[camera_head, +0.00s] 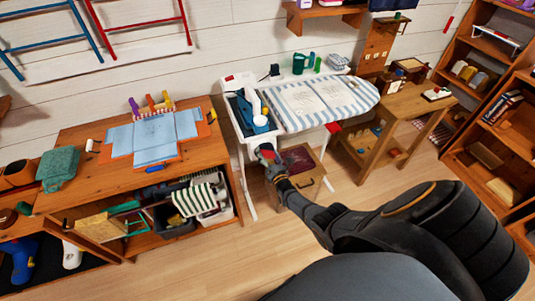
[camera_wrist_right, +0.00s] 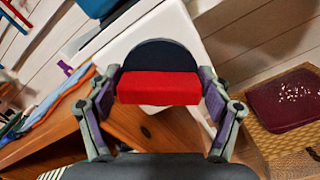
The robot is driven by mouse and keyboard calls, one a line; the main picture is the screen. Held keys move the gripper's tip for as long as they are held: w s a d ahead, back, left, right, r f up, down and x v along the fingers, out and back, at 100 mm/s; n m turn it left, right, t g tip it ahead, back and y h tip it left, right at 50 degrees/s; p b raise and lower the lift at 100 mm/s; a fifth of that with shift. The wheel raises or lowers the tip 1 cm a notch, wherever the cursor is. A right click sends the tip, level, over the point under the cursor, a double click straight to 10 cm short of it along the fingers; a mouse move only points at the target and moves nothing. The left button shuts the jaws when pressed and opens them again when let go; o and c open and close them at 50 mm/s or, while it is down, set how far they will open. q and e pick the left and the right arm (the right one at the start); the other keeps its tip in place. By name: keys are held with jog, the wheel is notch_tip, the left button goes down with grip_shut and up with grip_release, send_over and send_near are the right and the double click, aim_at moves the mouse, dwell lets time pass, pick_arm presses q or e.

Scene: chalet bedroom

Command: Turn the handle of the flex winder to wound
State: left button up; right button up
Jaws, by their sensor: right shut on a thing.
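The flex winder shows in the right wrist view as a dark round disc (camera_wrist_right: 155,52) with a red bar-shaped handle (camera_wrist_right: 158,89) across its front. It sits at the end of the white ironing stand (camera_wrist_right: 150,35). My right gripper (camera_head: 267,153) reaches the front end of that stand in the head view. In the wrist view, its two fingers are shut on the red handle, one at each end. The handle lies level across that picture. In the head view, the gripper hides most of the winder. My left gripper is not in view.
A striped ironing board (camera_head: 350,103) extends right of the stand, with a blue iron (camera_head: 260,122) on the stand. A wooden desk (camera_head: 85,145) stands close on the left. A wicker box with a dark red top (camera_head: 298,160) is just right of the gripper.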

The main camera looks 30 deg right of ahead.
jog(key=o, duration=0.9)
jog(key=shift+w+d+r, duration=0.1)
jog(key=shift+w+r, duration=0.2)
jog(key=shift+r, duration=0.15)
jog(key=shift+c, duration=0.2)
jog(key=shift+o, duration=1.1)
jog(key=shift+f, duration=0.3)
jog(key=shift+s, duration=0.1)
jog(key=shift+s+f, duration=0.2)
jog(key=shift+s, duration=0.3)
jog(key=v, duration=1.1)
jog(key=shift+r, duration=0.1)
jog(key=shift+w, duration=0.1)
